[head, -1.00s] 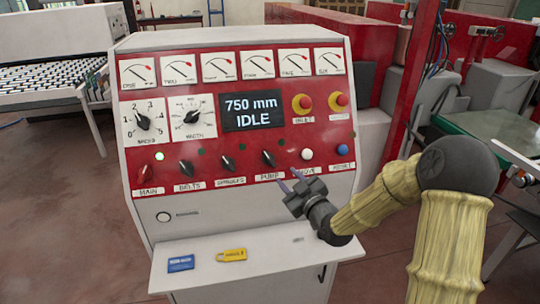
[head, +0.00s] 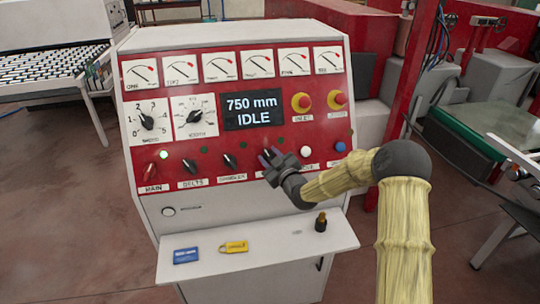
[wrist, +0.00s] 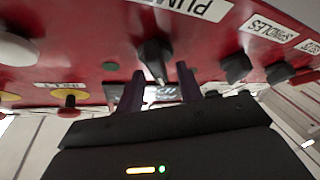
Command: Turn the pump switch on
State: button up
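The pump switch (wrist: 153,56) is a black rotary knob on the red panel, near the PUMP label (wrist: 190,6) in the wrist view. In the head view my gripper (head: 266,157) is at the panel in front of this switch and covers much of it and its label. In the wrist view my gripper (wrist: 163,84) is open, with one dark finger on each side of the knob. I cannot tell whether the fingers touch it. The display (head: 253,109) reads 750 mm IDLE.
The spindles knob (head: 229,162) is left of the pump switch; a white button (head: 305,153) is right. The shelf (head: 290,250) below holds a blue tag (head: 186,255), a yellow tag (head: 234,247) and a small dark object (head: 321,222).

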grip_shut()
jog(key=shift+f+m+t+h+b, duration=0.15)
jog(key=shift+m+t+h+b, duration=0.25)
jog(key=shift+b, duration=0.6)
jog(key=m+b, duration=0.2)
jog(key=b, duration=0.1)
jog(key=shift+f+t+h, duration=0.15)
jog(key=shift+t+h, duration=0.15)
jog(key=shift+h, duration=0.1)
jog(key=m+h+b, duration=0.1)
jog(key=m+b, duration=0.1)
jog(key=b, duration=0.1)
jog(key=m+t+h+b, duration=0.1)
jog(key=m+b, duration=0.2)
jog(key=shift+m+h+b, duration=0.3)
jog(key=shift+h+b, duration=0.1)
jog(key=m+h+b, duration=0.2)
jog(key=m+b, duration=0.1)
jog(key=shift+m+t, duration=0.4)
jog(key=shift+d+r+m+h+b, duration=0.15)
jog(key=shift+m+h+b, duration=0.25)
jog(key=shift+m+h, duration=0.55)
jog(key=shift+a+r+m+h+b, duration=0.1)
jog(key=shift+m+h+b, duration=0.45)
jog(key=shift+m, duration=0.7)
jog(key=shift+d, duration=0.1)
